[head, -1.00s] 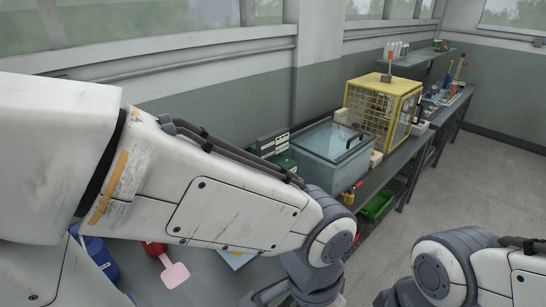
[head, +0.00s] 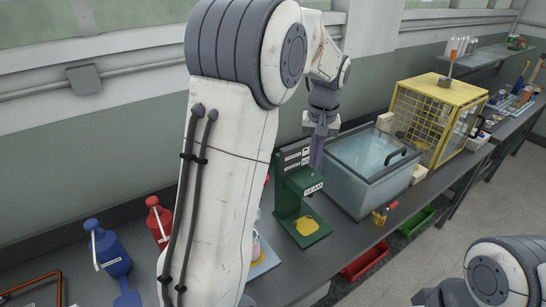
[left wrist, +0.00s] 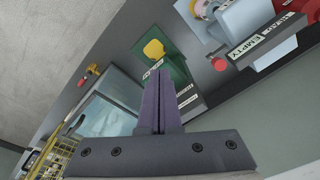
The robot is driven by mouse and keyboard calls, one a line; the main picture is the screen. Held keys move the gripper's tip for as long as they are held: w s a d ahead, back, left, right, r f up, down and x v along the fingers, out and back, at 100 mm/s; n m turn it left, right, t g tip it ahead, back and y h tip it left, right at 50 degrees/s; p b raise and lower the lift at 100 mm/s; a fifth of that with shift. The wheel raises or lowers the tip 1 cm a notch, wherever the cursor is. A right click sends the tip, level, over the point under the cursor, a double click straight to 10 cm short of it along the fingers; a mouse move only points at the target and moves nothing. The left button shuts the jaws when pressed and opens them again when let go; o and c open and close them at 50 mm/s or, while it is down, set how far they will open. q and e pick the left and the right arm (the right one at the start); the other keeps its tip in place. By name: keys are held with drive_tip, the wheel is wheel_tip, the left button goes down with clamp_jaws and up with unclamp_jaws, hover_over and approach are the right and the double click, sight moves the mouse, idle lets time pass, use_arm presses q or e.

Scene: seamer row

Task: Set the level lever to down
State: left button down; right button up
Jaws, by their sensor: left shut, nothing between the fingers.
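The green seamer (head: 290,192) stands on the bench, left of the glass-lidded tank, with a "SEAM" plate and a yellow disc on its base. It also shows in the left wrist view (left wrist: 174,66). My left gripper (head: 316,163) is at the seamer's upper right side, fingers pointing down, shut and empty. In the left wrist view its purple fingers (left wrist: 158,88) lie together in front of the seamer's label plates. I cannot pick out the level lever for sure; a red knob (left wrist: 220,64) shows beside the seamer there. My right gripper is out of view.
The tank (head: 365,190) stands close right of the seamer, then a yellow cage (head: 435,110). Red (head: 156,222) and blue (head: 110,255) jugs stand left. My left arm hides bench between. In the left wrist view, a plate reads "EMPTY" (left wrist: 262,36).

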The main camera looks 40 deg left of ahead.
use_arm(q)
drive_tip(key=w+a+n+p, duration=0.15)
drive_tip(key=a+n, duration=0.35)
drive_tip(key=a, duration=1.3)
wheel_tip(320, 180, down, 11)
drive_tip(key=s+d+p, duration=0.1)
drive_tip(key=p, duration=0.4)
drive_tip(key=shift+s+d+n+g+y, duration=0.2)
drive_tip(key=shift+s+n+g+y, duration=0.1)
drive_tip(key=shift+y, duration=0.1)
